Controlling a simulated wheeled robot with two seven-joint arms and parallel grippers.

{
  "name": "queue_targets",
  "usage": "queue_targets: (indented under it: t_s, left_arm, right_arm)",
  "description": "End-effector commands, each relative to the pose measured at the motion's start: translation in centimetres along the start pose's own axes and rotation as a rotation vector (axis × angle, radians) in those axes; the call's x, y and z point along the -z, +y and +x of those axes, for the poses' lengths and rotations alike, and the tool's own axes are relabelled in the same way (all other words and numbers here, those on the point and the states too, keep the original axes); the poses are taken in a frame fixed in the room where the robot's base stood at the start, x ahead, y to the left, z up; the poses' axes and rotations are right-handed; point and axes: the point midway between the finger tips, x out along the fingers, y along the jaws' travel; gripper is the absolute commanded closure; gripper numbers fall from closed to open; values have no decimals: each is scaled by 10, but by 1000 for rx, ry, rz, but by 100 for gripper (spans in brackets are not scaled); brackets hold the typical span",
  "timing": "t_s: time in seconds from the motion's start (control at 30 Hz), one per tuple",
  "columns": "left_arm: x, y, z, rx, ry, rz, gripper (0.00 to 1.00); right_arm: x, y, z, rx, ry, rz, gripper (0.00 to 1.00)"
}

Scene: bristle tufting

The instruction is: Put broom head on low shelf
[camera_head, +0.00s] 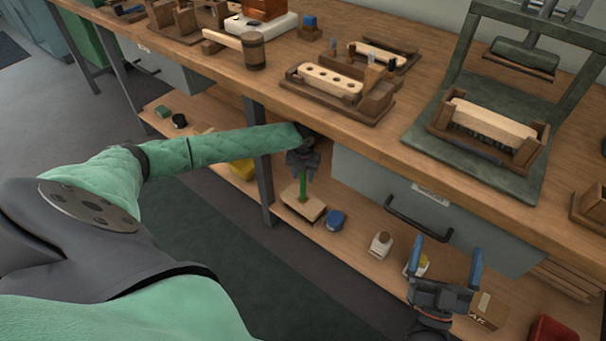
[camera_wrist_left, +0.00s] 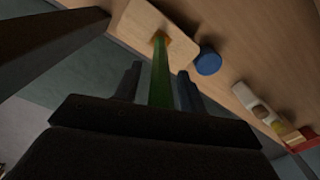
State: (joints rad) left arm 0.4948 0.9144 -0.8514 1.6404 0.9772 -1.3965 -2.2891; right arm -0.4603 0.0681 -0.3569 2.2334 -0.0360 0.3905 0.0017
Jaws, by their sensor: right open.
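A pale wooden block (camera_head: 303,207) lies on the low shelf (camera_head: 350,252) with a narrow green upright part (camera_head: 303,183) on it. It also shows in the left wrist view (camera_wrist_left: 146,22), with an orange spot where the green part (camera_wrist_left: 161,75) meets it. I cannot tell whether this is the broom head. My left gripper (camera_head: 303,160) is under the bench top, just above the block. Its fingers (camera_wrist_left: 160,82) stand on either side of the green part, with gaps showing. My right gripper (camera_head: 445,250) is open and empty, in front of the bench.
A blue round thing (camera_head: 336,220) and a white bottle (camera_head: 381,243) stand right of the block. A bench leg (camera_head: 259,165) is close to my left forearm. Above, a pale bar with dark bristles (camera_head: 490,119) sits in a press fixture, and a holed bar (camera_head: 330,79) in a wooden holder.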

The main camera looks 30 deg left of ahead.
Motion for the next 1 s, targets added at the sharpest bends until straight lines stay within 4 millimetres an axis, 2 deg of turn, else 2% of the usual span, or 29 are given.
queue_targets:
  t_s: [0.37, 0.47, 0.5, 0.6, 1.0]
  left_arm:
    - [0, 0, -2, 0, 0, 0, 60]
    - [0, 0, -9, 0, -1, 0, 60]
    - [0, 0, -13, 1, -1, 0, 60]
    - [-1, 0, -24, 1, -1, 0, 60]
    - [0, 0, -65, 1, 0, 0, 60]
  right_arm:
    - [3, 0, 0, 0, 8, -1, 0]
    - [10, 0, 4, 0, 18, 0, 0]
    - [6, 0, 3, -1, 0, 2, 0]
    - [-24, 0, -10, -7, -93, 9, 0]
    - [-90, 2, -44, -21, -329, 29, 0]
